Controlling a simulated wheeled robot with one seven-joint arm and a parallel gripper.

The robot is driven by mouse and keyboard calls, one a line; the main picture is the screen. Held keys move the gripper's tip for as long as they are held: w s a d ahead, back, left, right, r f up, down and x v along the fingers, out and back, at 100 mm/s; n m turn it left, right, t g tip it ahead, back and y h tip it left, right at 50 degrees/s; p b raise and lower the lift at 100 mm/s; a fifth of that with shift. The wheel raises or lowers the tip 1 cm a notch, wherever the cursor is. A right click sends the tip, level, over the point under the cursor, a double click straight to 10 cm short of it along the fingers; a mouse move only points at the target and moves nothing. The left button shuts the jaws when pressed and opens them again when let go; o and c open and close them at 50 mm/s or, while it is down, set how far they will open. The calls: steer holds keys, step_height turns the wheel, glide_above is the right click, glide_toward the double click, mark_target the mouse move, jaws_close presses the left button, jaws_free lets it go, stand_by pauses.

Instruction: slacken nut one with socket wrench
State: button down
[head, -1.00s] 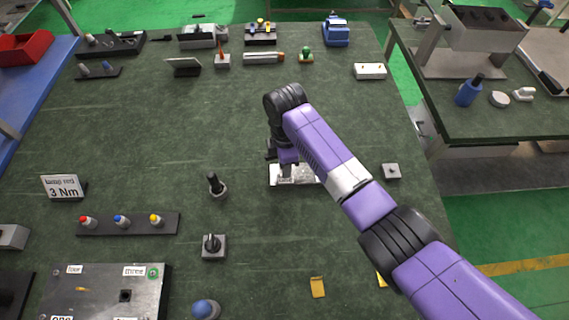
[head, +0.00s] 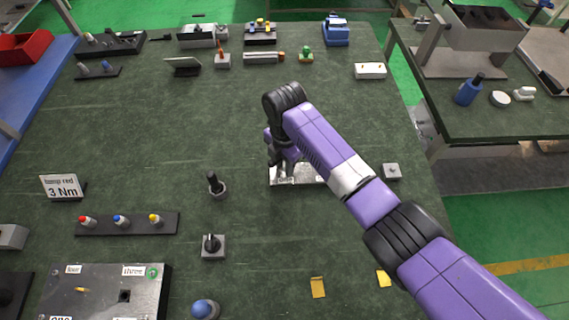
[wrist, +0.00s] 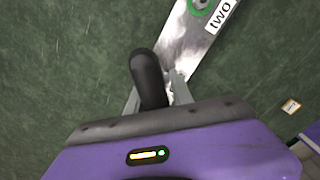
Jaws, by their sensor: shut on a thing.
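My gripper (head: 283,168) is at the left end of a bright metal plate (head: 309,174) in the middle of the bench. In the wrist view my gripper (wrist: 156,100) is shut on a tool with a rounded black handle (wrist: 148,78), which I take to be the socket wrench. The plate (wrist: 192,38) runs up and right from it and bears a "two" label (wrist: 221,16) beside a green-ringed fastener (wrist: 201,4). The wrench's working end and nut one are hidden, so I cannot tell whether they touch.
A metal panel (head: 75,300) with several labels is at lower left. A black-handled tool (head: 215,184) and a grey block with a black knob (head: 213,246) stand left of the plate. A small grey block (head: 391,171) is to its right.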

steer(key=shift+n, duration=1)
steer(key=n, duration=0.4)
steer(key=shift+b, duration=0.35)
steer(key=shift+r, duration=0.1)
steer(key=shift+r+p, duration=0.55)
steer(key=shift+r, duration=0.45)
steer(key=shift+r, duration=2)
